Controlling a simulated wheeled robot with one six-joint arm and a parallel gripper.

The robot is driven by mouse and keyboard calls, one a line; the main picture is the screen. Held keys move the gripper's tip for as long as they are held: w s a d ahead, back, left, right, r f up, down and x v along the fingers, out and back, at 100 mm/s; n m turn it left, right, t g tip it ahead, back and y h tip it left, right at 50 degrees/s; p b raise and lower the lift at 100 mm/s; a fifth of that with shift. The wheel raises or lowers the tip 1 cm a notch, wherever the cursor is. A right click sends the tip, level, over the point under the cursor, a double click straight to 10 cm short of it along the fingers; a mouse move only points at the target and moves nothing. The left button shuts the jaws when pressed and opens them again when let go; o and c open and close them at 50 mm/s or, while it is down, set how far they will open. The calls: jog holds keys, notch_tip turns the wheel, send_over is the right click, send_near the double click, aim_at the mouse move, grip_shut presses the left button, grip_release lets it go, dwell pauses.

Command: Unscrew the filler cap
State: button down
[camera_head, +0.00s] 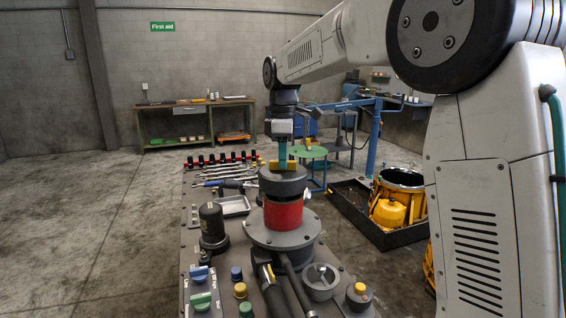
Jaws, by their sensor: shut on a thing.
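The filler cap looks to be the dark grey round cap (283,184) with a raised yellow grip (292,167) on top. It sits upright over a red collar (283,214) on a round grey flange (258,234). My gripper (283,163) points straight down from above and is shut on the cap's yellow grip. The fingers partly hide the grip. I cannot tell whether the cap is turned or lifted from its seat.
A black cylinder (212,225), knobs and a gauge (321,278) crowd the bench around the flange. Wrenches (225,172) and a small tray (234,206) lie behind. A drip pan with a yellow-rimmed drum (401,180) stands right. Floor at left is clear.

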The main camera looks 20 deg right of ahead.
jog(key=shift+r, duration=2.35)
